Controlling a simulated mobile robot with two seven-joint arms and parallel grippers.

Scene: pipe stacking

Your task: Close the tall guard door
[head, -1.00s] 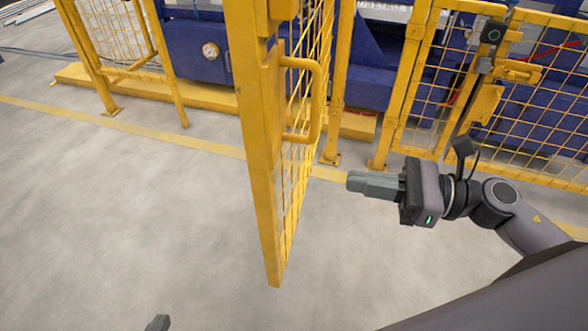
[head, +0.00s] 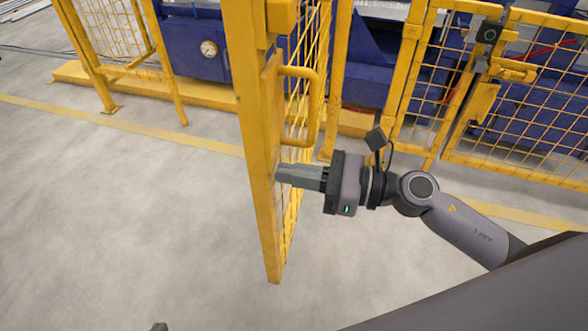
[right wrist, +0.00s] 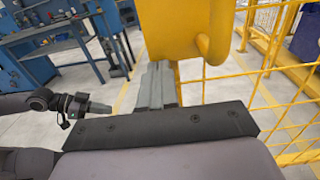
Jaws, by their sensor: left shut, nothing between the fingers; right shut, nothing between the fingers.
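The tall guard door (head: 258,150) is a yellow frame with wire mesh and a looped handle (head: 314,105). It stands swung open toward me, away from the fence. My right gripper (head: 278,174) is shut and empty, with its fingertips at the door's edge post below the handle. In the right wrist view the fingers (right wrist: 155,85) point at the yellow door; whether they touch it I cannot tell. Only the tip of my left gripper (head: 159,327) shows at the bottom of the head view. In the right wrist view my left gripper (right wrist: 98,107) is shut and empty, clear of the door.
A yellow mesh fence panel (head: 540,110) with a latch (head: 515,70) stands at the right. Blue machinery (head: 195,50) with a gauge is behind the fence. The grey floor (head: 130,220) left of the door is clear. A blue workbench (right wrist: 50,45) shows in the right wrist view.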

